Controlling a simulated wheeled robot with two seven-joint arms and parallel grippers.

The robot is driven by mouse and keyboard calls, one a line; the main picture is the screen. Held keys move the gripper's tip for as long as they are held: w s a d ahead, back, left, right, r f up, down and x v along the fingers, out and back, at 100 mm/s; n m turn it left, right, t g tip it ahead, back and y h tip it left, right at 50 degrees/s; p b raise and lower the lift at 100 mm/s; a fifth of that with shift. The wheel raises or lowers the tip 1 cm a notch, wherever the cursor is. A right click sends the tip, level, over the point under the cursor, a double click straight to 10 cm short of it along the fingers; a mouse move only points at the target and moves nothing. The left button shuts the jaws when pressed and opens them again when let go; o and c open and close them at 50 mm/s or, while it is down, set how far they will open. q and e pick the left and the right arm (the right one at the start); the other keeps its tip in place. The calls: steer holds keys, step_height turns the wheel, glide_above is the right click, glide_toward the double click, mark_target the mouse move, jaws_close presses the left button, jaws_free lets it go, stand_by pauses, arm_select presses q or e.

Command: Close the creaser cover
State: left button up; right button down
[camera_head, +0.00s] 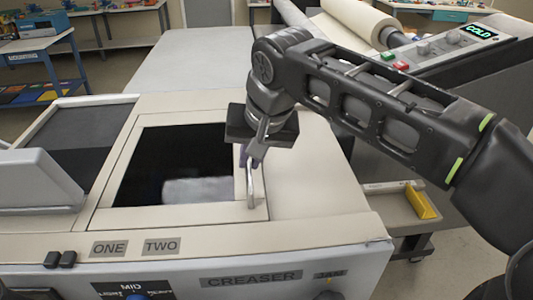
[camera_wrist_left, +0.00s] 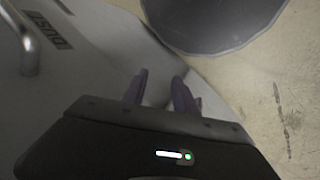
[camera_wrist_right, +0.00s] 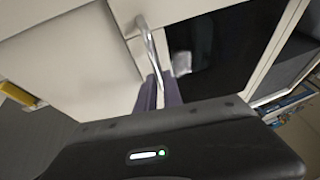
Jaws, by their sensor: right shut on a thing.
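The creaser (camera_head: 330,238) is a pale machine with its name on the front edge. Its cover (camera_head: 108,216) is a pale frame with a dark window, lying about level on the machine's top. I cannot tell whether it sits fully flush. A curved metal handle (camera_head: 251,190) stands at the cover's right edge. My right gripper (camera_head: 247,160) is shut on this handle (camera_wrist_right: 148,42); the fingers (camera_wrist_right: 159,92) straddle it in the right wrist view. My left gripper (camera_wrist_left: 158,92) is open and empty; it is outside the head view.
A laminator with rolls and a control panel (camera_head: 450,42) stands at the back right. A yellow block (camera_head: 420,203) lies on a low shelf beside the creaser. The left wrist view shows a surface marked DUST (camera_wrist_left: 52,35) with a metal handle (camera_wrist_left: 28,42).

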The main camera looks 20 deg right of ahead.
steer(key=shift+a, duration=0.2)
steer(key=c, duration=1.5)
jaws_free()
steer(key=shift+w+a, duration=0.1)
steer(key=shift+a, duration=0.05)
steer(key=v, duration=0.7)
steer(key=shift+r, duration=0.4)
steer(key=shift+s, duration=0.2)
